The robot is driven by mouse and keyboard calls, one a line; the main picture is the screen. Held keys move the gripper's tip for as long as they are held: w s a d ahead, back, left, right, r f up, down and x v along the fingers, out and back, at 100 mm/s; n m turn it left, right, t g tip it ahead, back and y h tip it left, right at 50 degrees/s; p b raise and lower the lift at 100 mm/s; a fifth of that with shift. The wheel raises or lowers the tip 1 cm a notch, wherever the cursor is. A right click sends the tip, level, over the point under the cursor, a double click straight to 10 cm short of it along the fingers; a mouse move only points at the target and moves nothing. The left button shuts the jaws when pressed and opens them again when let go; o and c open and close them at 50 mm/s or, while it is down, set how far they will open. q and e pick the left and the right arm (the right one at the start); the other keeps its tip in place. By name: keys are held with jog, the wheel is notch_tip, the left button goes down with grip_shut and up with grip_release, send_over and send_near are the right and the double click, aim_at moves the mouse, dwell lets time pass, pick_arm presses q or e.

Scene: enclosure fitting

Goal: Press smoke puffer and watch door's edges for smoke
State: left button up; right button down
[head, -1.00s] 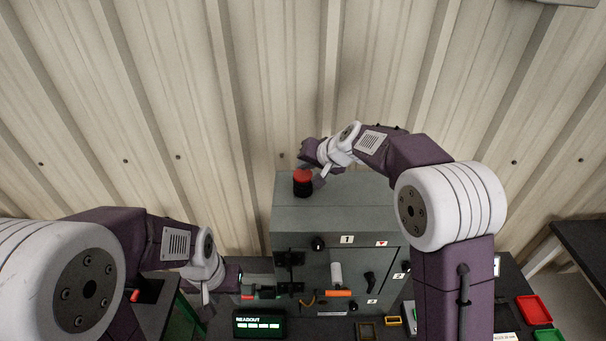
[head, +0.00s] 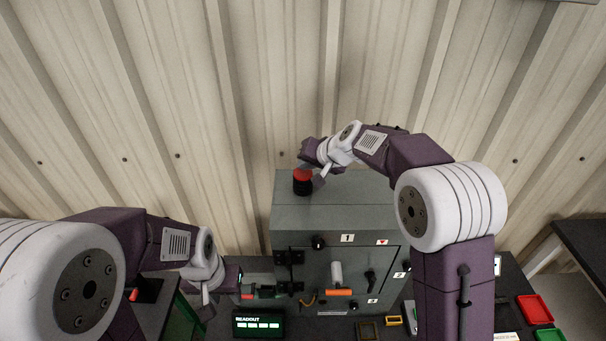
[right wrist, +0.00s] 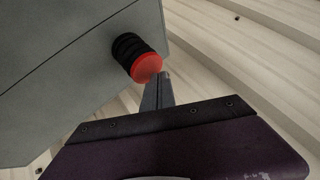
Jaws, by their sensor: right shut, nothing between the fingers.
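The smoke puffer (head: 303,182), a black ribbed bellows with a red cap, stands on top of the grey enclosure (head: 350,200). The puffer also shows in the right wrist view (right wrist: 135,58). My right gripper (right wrist: 164,77) is shut and empty, its fingertips right at the red cap; I cannot tell whether they touch. The enclosure's door (head: 312,262) faces front and appears closed, with black hinges at its left and a dark handle (head: 370,278) at its right. No smoke shows at the visible edges. My left gripper (head: 248,291) is low, left of the door; its jaws are unclear.
A readout display (head: 259,324) stands at the front left. A red tray (head: 534,309) and a green tray (head: 549,335) lie at the right. A white cylinder with an orange end (head: 338,285) sticks out from the door. A ribbed wall stands behind.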

aim_at(305, 174)
jog(key=shift+f+b, duration=1.2)
jog(key=shift+f, duration=0.15)
dwell(1.1)
jog(key=shift+r+p, duration=1.2)
jog(key=shift+r, duration=0.45)
jog(key=shift+r, duration=0.1)
notch_tip(305, 174, up, 5)
jog(key=p, duration=0.4)
dwell(2.0)
